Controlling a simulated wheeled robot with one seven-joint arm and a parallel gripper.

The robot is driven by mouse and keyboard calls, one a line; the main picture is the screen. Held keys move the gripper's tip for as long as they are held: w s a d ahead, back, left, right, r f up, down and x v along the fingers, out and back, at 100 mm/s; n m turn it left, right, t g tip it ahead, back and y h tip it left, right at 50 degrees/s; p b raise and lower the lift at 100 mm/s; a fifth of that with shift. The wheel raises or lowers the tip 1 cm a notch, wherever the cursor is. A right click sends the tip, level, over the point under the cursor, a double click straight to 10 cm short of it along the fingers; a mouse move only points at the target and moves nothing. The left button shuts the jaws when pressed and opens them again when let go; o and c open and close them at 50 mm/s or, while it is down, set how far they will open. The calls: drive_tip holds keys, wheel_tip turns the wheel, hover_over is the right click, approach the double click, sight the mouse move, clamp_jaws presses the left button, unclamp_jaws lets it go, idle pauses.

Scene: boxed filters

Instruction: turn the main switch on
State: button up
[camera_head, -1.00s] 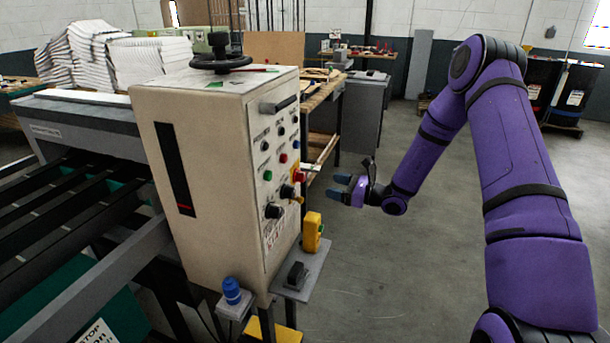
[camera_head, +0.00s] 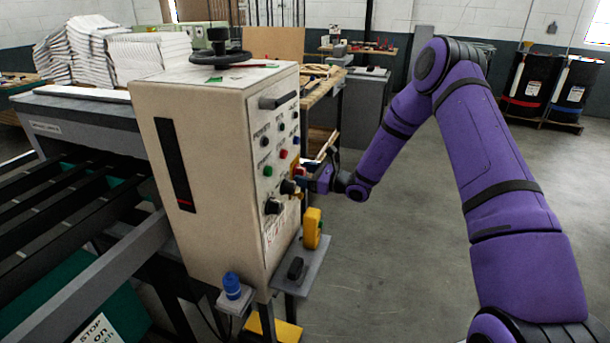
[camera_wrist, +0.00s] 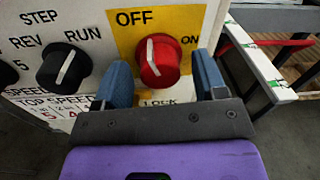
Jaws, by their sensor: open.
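The main switch (camera_wrist: 159,61) is a red rotary knob on a yellow plate (camera_wrist: 191,22) marked OFF, ON and LOCK, on the face of the beige control cabinet (camera_head: 215,140). In the wrist view its white pointer line stands nearly upright, toward OFF. My gripper (camera_wrist: 157,80) is open, with one blue finger on each side of the knob. Whether the fingers touch it I cannot tell. In the head view my gripper (camera_head: 312,180) is at the cabinet's right face and hides most of the switch.
A black STEP/REV/RUN knob (camera_wrist: 63,66) sits left of the switch. A yellow device (camera_head: 312,229) and a small black box (camera_head: 296,268) are on a grey shelf (camera_head: 308,262) below. A workbench (camera_head: 322,88) stands behind.

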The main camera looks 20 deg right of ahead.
drive_tip(key=c, duration=0.9)
drive_tip(key=shift+s+r+m+g, duration=0.1)
drive_tip(key=shift+m+g, duration=0.2)
drive_tip(key=shift+m, duration=4)
drive_tip(key=shift+r+m+g, duration=0.1)
drive_tip(key=shift+m+g, duration=0.2)
drive_tip(key=shift+m, duration=4)
